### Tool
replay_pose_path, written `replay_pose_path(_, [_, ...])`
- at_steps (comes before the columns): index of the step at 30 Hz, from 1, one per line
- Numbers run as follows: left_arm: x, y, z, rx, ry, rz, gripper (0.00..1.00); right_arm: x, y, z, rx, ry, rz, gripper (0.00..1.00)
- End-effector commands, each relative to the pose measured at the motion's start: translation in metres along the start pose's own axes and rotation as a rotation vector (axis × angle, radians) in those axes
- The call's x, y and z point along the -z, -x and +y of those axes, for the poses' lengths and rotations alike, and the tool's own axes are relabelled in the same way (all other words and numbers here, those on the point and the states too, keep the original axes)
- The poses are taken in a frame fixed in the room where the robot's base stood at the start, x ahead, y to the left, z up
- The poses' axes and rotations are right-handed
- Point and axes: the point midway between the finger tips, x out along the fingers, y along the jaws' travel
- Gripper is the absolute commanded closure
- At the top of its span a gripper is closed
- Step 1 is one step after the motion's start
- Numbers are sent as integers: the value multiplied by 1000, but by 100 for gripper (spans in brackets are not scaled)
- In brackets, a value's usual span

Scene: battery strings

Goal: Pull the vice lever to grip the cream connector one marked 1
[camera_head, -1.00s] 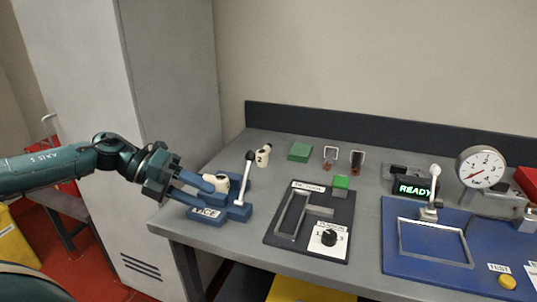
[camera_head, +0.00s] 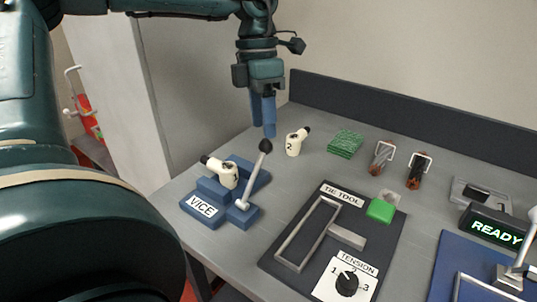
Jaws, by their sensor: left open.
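The blue vice (camera_head: 206,207), labelled VICE, sits at the bench's left end. A cream connector (camera_head: 221,171) with a dark tip lies in it, apart from my gripper; no number is readable on it. The vice lever (camera_head: 251,184) is a pale rod with a black knob (camera_head: 265,146), leaning up to the right. My left gripper (camera_head: 264,122) points down with its blue fingers just above the knob. It is open and empty, with one finger largely overlapping the other; I cannot tell if they touch the knob. My right gripper is out of view.
A second cream connector (camera_head: 294,143), marked 2, stands behind the lever, close to my fingers. A dark tie tool board (camera_head: 388,245) lies to the right.

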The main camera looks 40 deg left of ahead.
Motion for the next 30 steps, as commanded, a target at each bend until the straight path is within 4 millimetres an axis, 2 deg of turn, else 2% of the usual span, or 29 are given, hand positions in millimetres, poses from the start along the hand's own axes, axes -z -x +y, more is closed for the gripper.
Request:
replay_pose_path(1, [0,-13,0,4,1,3,50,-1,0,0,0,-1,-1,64])
replay_pose_path(6, [0,-47,0,3,1,3,50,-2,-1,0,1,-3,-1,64])
replay_pose_path(12, [0,-72,0,3,1,0,50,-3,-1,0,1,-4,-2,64])
replay_pose_path(17, [0,-79,0,2,1,-1,50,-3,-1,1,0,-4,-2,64])
replay_pose_path(24, [0,-79,0,1,1,-2,50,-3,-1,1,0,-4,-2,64])
replay_pose_path(30, [0,-79,0,2,1,-2,66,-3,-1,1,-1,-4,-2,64])
